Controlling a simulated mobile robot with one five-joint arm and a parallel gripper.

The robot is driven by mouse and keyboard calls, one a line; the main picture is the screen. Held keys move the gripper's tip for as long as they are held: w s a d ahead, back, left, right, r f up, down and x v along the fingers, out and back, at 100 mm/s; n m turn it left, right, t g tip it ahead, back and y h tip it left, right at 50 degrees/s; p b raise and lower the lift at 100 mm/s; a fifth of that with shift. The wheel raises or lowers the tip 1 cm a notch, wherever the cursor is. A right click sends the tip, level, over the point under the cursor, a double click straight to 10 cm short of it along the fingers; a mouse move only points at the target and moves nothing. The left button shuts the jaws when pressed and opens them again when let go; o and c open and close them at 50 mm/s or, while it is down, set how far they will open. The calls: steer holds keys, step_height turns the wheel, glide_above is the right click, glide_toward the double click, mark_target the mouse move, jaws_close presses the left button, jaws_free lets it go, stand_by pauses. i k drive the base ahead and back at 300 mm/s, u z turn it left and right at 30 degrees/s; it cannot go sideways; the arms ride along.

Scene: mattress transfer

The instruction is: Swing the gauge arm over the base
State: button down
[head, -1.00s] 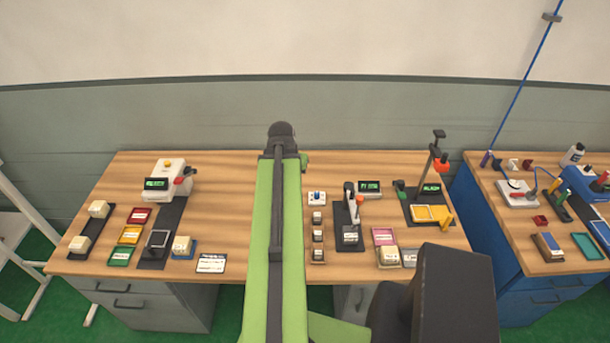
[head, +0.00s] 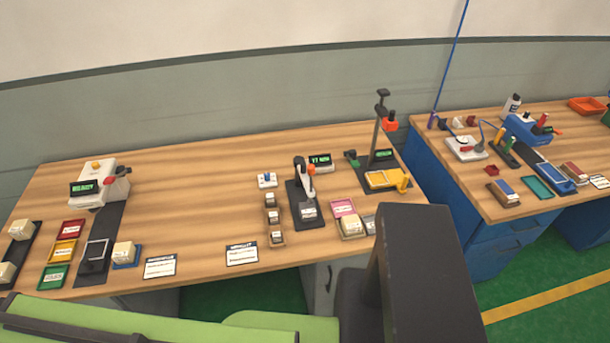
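Two stand-like devices at the right of the wooden table could be the gauge; I cannot tell which one. One is a tall dark post (head: 379,133) with a red-orange knob (head: 391,122), on a dark plate with a yellow base piece (head: 380,180) and a small green-lit display (head: 382,155). The other is a shorter black upright (head: 299,175) with an orange-tipped handle (head: 311,169) on a black plate (head: 316,222), beside another display (head: 320,161). A swinging arm is too small to make out.
A white machine (head: 104,184) with a black plate stands at the left, near red, yellow and green trays. Small brown holders (head: 272,218) and a pink tray (head: 343,207) lie mid-right. A blue bench (head: 470,200) stands right. The table's middle is clear.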

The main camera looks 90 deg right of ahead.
mark_target(299, 163)
steer(key=u, duration=0.35)
steer(key=k, duration=0.7)
steer(key=u, duration=0.45)
steer(key=k, duration=1.15)
steer(key=z, duration=0.85)
